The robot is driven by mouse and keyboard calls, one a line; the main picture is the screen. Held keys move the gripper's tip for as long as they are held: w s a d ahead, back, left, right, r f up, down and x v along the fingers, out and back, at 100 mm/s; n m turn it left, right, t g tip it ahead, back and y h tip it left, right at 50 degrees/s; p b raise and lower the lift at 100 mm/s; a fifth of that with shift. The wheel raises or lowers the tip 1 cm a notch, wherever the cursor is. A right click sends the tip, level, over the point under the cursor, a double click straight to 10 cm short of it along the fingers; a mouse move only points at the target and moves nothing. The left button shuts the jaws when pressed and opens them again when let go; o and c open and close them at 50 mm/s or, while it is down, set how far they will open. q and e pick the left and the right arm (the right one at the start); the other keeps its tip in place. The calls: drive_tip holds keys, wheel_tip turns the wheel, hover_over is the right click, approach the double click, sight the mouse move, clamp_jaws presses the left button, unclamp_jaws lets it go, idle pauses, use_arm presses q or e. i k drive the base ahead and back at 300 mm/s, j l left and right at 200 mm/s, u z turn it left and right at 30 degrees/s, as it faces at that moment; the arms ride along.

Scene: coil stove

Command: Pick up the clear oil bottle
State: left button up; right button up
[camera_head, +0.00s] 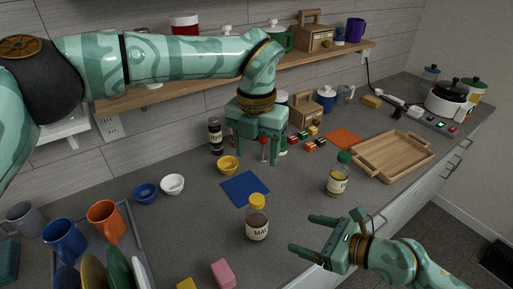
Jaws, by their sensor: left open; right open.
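A clear bottle with a green cap (338,178) and a pale label stands upright on the grey counter, right of centre; it looks most like the oil bottle, but its label is too small to read. My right gripper (306,235) is open and empty, between these bottles and nearer the front edge, touching neither. My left gripper (257,150) is open and points down over the back of the counter; a small red-topped item (264,150) shows between its fingers.
A blue mat (245,188) lies behind the yellow-capped bottle. A wooden tray (394,156) lies right of the green-capped bottle. A yellow bowl (228,165) and dark bottle (215,137) stand near the wall. A rack with mugs (106,221) is at front left. A shelf (320,50) runs above.

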sight(339, 172)
drive_tip(key=k+l, duration=0.2)
drive_tip(key=l, duration=0.2)
drive_tip(key=k+l, duration=0.2)
drive_tip(key=l, duration=0.2)
drive_tip(key=k+l, duration=0.2)
drive_tip(key=l, duration=0.2)
